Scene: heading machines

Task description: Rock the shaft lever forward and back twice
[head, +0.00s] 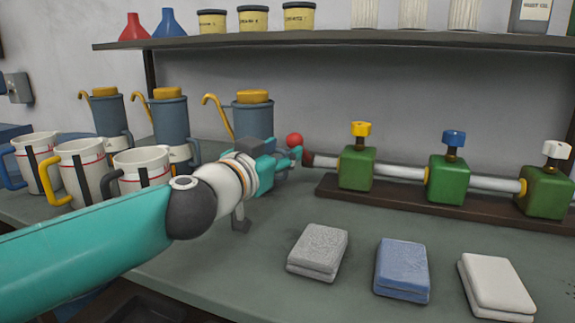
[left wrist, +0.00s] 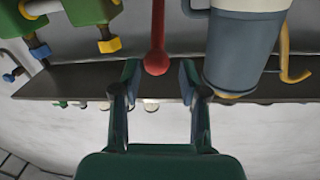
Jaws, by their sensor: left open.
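The shaft lever has a red ball knob (head: 295,139) at the left end of the metal shaft (head: 405,172). In the left wrist view the red lever (left wrist: 157,60) shows as a rod ending in a ball. My left gripper (head: 294,156) is close to the knob in the head view and partly covers the lever below it. In the left wrist view my left gripper (left wrist: 160,76) is open, with the ball end between the lines of its two fingers. Neither finger visibly presses on it. My right gripper is not in view.
Green valve blocks (head: 357,168) with coloured knobs sit along the shaft on a dark base (head: 395,199). Blue-grey canisters (head: 253,121) with yellow hooks and white jugs (head: 141,168) stand left. Grey (head: 318,251), blue (head: 402,268) and white (head: 495,284) pads lie in front. A shelf (head: 330,37) runs above.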

